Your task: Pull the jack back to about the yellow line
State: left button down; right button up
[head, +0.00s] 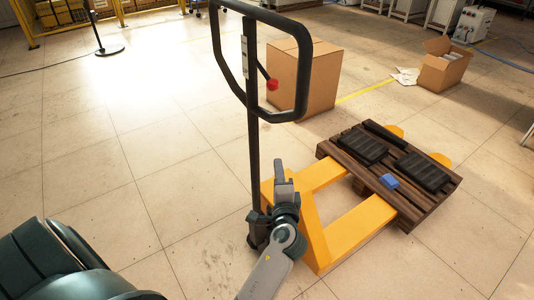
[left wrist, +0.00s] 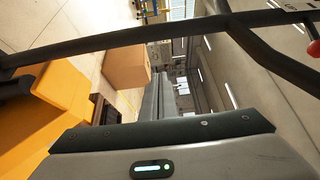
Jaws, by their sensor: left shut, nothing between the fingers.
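The yellow pallet jack (head: 312,235) stands on the tiled floor with its forks under a dark wooden pallet (head: 410,214). Its black handle (head: 253,135) rises upright to a loop with a red knob. The handle also crosses the left wrist view (left wrist: 150,35). My left gripper (head: 284,168) is shut and empty, just right of the handle's lower shaft; whether it touches the shaft cannot be told. Its closed fingers also show in the left wrist view (left wrist: 160,95). A yellow line (head: 364,92) runs on the floor behind the pallet, partly hidden by a box. My right gripper is not in view.
Black slabs (head: 362,149) and a small blue block (head: 389,181) lie on the pallet. A large cardboard box (head: 310,80) stands behind the jack, an open box (head: 443,65) farther right. A stand (head: 110,49) is at the back left.

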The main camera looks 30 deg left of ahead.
pick_arm(q)
jog(key=shift+w, duration=0.1)
jog(key=w+a+p, duration=0.2)
jog(key=w+a, duration=0.2)
jog(key=a, duration=0.4)
jog(key=shift+w+p, duration=0.25)
jog(key=shift+p, duration=0.15)
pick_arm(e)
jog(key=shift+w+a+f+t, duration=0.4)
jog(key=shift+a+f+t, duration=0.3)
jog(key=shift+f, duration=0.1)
pick_arm(q)
jog(key=shift+a, duration=0.1)
